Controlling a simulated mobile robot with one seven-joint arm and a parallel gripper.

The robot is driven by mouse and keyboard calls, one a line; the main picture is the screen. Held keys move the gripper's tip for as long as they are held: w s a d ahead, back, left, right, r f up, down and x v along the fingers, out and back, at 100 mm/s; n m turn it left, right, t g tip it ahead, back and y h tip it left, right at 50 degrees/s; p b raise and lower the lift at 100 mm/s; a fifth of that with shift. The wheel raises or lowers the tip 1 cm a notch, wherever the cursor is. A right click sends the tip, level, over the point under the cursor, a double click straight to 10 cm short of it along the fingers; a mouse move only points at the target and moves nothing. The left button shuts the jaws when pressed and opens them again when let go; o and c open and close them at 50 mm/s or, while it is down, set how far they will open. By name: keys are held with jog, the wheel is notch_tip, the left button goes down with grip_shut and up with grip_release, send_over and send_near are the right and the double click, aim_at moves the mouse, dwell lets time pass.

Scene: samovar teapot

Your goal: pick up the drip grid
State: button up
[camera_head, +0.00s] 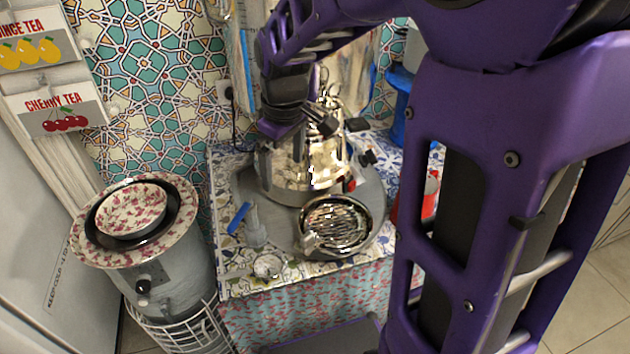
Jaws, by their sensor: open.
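The drip grid (338,214) is a round, shiny metal piece with dark slots. It appears to sit in a metal bowl at the front of the round grey tray (376,200), just in front of the samovar (292,170). My gripper (322,122) is above and behind the drip grid, in front of the samovar's upper body. It is apart from the grid and looks empty. Its fingers are small and dark against the shiny metal, and part of the samovar is hidden behind my gripper and arm.
A clear glass (255,228), a blue item (239,217) and a small glassy dish (268,266) are left of the grid. A red container (430,190) stands partly behind my purple arm at right. A patterned bowl (131,210) rests on a grey urn (172,275) at left.

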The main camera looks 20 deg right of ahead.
jog(key=s+d+f+m+g, duration=0.1)
jog(key=s+d+g, duration=0.1)
jog(key=s+d, duration=0.2)
jog(key=b, duration=0.3)
send_near(310, 234)
jog(key=f, duration=0.5)
jog(key=shift+w+a+f, duration=0.15)
jog(key=shift+w, duration=0.1)
jog(key=f, duration=0.2)
jog(key=f+b, duration=0.1)
jog(key=f, duration=0.2)
jog(key=shift+s+a+f, duration=0.1)
jog(key=shift+s+f, duration=0.2)
jog(key=c, duration=1.4)
